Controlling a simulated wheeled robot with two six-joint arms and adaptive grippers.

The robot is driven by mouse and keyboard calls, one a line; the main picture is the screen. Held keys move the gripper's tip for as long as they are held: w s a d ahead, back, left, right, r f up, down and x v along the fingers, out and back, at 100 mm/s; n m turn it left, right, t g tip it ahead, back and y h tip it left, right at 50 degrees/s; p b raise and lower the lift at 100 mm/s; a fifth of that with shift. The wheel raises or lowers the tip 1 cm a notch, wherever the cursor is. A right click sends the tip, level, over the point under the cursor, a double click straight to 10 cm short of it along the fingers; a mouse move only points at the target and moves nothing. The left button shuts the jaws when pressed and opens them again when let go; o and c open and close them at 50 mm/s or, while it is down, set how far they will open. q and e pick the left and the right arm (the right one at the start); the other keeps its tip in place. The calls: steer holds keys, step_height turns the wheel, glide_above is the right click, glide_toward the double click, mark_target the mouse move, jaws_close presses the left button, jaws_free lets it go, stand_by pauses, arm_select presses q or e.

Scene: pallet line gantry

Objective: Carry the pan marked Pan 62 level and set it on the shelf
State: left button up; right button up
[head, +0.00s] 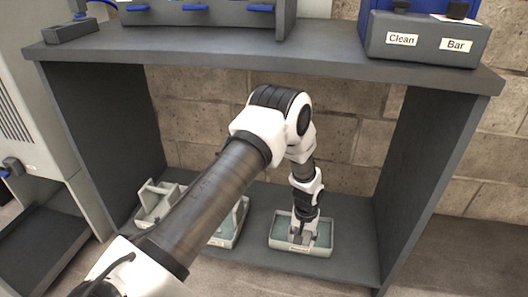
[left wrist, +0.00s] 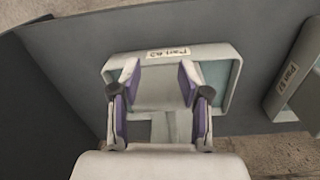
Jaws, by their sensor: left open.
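A shallow pale-grey pan (head: 322,250) with a blue-green inside stands level on the lower board of the grey bench. Its front label is too small to read in the head view. In the left wrist view this pan (left wrist: 232,88) carries a tag that seems to read Pan 62. My left gripper (head: 302,233) reaches down over the pan's middle. In the left wrist view its open fingers (left wrist: 157,95) stand on either side of the pan's pale raised grip part; I cannot tell whether they touch it. My right gripper is not in view.
Another pan (head: 240,228) stands to the left, partly behind my arm, with a pale upright holder (head: 150,209) beyond it. The bench's side panels (head: 425,165) flank the space, and its top board (head: 320,52) hangs above.

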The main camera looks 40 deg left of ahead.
arm_select(q)
steer(key=s+d+f+m, duration=0.1)
steer(key=s+d+f, duration=0.2)
steer(key=s, duration=0.6)
steer(key=s+d+f+m, duration=0.1)
steer(key=s+d+f, duration=0.25)
steer(key=s, duration=0.55)
steer(key=s+d+r+m, duration=0.1)
steer(key=s+r+m, duration=0.1)
steer(key=s, duration=0.9)
steer(key=shift+s+d+r, duration=0.15)
steer(key=shift+s+r, duration=0.2)
steer(key=shift+s, duration=0.05)
